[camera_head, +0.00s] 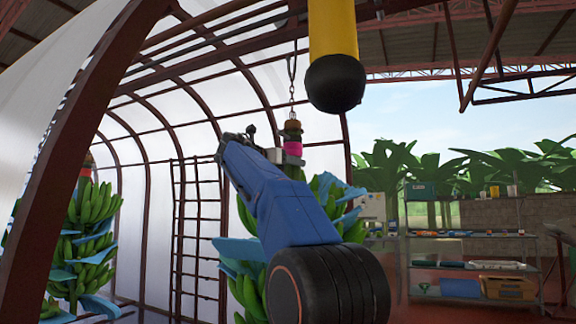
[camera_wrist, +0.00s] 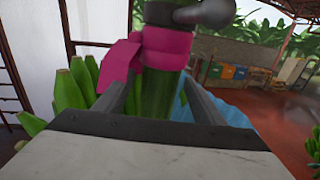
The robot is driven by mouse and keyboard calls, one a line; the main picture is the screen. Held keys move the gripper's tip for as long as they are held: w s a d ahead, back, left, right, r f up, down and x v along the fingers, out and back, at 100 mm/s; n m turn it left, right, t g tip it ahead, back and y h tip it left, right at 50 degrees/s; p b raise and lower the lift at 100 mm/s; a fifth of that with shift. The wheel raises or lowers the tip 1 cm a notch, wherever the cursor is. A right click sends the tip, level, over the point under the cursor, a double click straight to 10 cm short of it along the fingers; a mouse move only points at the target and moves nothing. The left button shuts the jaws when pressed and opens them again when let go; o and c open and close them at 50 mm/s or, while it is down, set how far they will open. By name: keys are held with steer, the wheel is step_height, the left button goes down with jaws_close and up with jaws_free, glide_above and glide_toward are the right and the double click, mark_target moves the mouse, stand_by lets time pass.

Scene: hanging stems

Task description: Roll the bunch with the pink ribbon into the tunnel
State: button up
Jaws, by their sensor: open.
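The bunch with the pink ribbon (camera_head: 293,148) hangs from a chain (camera_head: 291,80) on the overhead rail. Its green bananas and blue sheets are partly hidden behind my blue arm in the head view. In the wrist view the pink ribbon (camera_wrist: 165,48) wraps the green stem (camera_wrist: 161,98), with a loose end to the left. My gripper (camera_wrist: 160,92) is open, one finger on each side of the stem just below the ribbon. I cannot tell whether the fingers touch it. The tunnel (camera_head: 150,150), with brown arches and white sheeting, opens at the left.
Another banana bunch (camera_head: 88,215) with blue sheets hangs at the left, inside the tunnel. A yellow cylinder with a black end (camera_head: 333,50) hangs at the top. Metal shelves (camera_head: 470,270) with boxes stand at the right. A ladder-like frame (camera_head: 198,230) stands by the tunnel wall.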

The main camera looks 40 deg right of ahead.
steer(key=c, duration=1.5)
steer(key=w+a, duration=0.1)
steer(key=w, duration=0.2)
steer(key=w+a, duration=0.1)
steer(key=w, duration=0.2)
steer(key=w+a, duration=0.2)
steer(key=w, duration=0.1)
steer(key=shift+d, duration=0.1)
steer(key=o, duration=1.5)
steer(key=s+a, duration=0.3)
steer(key=a, duration=1.4)
steer(key=shift+s, duration=0.15)
